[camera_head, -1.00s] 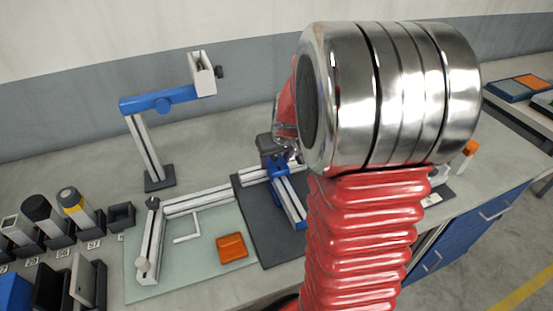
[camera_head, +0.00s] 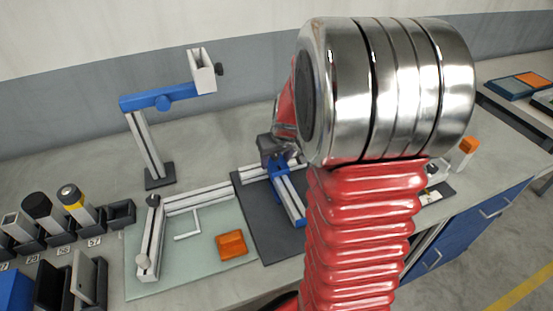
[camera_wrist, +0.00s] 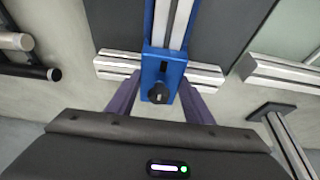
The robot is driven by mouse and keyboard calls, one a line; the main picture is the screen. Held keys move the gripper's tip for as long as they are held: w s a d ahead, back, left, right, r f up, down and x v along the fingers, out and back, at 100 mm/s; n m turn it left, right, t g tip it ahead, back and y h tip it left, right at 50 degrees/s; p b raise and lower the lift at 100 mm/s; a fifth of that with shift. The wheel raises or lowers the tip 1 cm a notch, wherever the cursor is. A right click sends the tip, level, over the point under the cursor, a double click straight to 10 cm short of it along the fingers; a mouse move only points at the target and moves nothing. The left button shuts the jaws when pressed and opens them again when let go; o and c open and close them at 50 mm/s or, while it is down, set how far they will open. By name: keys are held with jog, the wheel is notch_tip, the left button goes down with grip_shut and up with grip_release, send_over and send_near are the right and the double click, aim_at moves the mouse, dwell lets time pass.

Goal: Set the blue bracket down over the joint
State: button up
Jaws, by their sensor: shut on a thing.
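The blue bracket (camera_wrist: 160,66) with its black knob (camera_wrist: 158,93) is between the two purple fingers of my gripper (camera_wrist: 160,80) in the wrist view. My gripper is shut on it. The bracket lies over the place where a long aluminium bar (camera_wrist: 178,22) meets a cross bar (camera_wrist: 205,74), and it hides the joint. I cannot tell whether it is fully seated. In the head view the bracket (camera_head: 279,166) shows below my dark gripper (camera_head: 268,144), partly hidden by my arm.
The bars lie on a dark mat (camera_head: 255,215). To the left, a glass plate (camera_head: 190,268) bears a metal frame and an orange block (camera_head: 231,244). A blue-armed stand (camera_head: 160,101) rises behind. Holders with cylinders (camera_head: 75,205) stand at the far left.

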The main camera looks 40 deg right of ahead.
jog(key=shift+s+f, duration=0.3)
jog(key=shift+f, duration=0.25)
jog(key=o, duration=1.2)
jog(key=shift+o, duration=0.7)
jog(key=shift+a, duration=0.15)
jog(key=shift+r, duration=0.15)
jog(key=d+v, duration=0.1)
jog(key=v, duration=1.3)
jog(key=shift+w+a+r, duration=0.2)
jog(key=shift+r, duration=0.05)
